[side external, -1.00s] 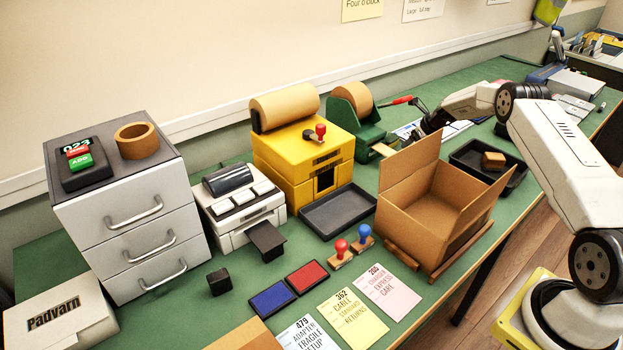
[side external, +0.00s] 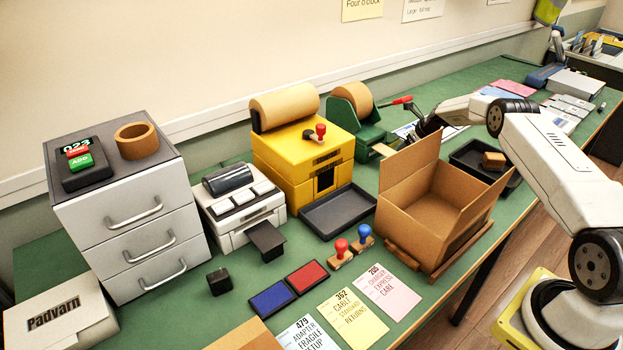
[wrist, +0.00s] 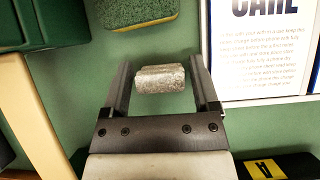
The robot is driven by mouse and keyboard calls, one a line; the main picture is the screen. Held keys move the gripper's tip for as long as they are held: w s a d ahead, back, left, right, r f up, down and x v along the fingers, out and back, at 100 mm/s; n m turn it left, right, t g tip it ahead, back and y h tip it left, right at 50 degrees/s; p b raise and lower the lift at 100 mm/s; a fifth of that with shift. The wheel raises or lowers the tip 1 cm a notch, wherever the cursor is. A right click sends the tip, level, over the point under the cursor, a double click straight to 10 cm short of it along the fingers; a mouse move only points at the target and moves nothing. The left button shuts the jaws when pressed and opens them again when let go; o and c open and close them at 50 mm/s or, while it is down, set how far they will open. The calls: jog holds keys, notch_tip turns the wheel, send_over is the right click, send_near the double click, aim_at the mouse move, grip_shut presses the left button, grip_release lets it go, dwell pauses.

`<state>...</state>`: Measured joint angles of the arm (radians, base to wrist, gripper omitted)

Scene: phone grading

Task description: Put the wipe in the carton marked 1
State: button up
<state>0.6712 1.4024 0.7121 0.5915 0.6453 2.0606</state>
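A small grey speckled block or roll (wrist: 160,79) lies on the green surface in the wrist view; it may be the wipe, but I cannot tell for sure. My gripper (wrist: 161,63) is open, with one finger on each side of it and a gap at both sides. In the side view my gripper (side external: 418,131) is low behind the carton, its tips partly hidden, and the grey piece is not visible there. An open cardboard carton (side external: 418,214) stands at the bench's front edge with its flaps up. I see no number on it.
A green and yellow sponge (wrist: 140,10) and a printed card (wrist: 266,55) lie near my fingers. A green tape dispenser (side external: 370,133) stands left of my gripper. A black tray (side external: 468,158) sits behind the carton. Stamps and cards lie in front.

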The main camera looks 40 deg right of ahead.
grip_shut()
jog(key=shift+d+r, duration=0.1)
jog(key=shift+r, duration=0.05)
jog(key=shift+s+d+r, duration=0.1)
jog(key=shift+r, duration=0.75)
notch_tip(320, 180, up, 5)
jog(key=s+d, duration=1.3)
jog(key=s, duration=0.1)
jog(key=shift+d, duration=0.4)
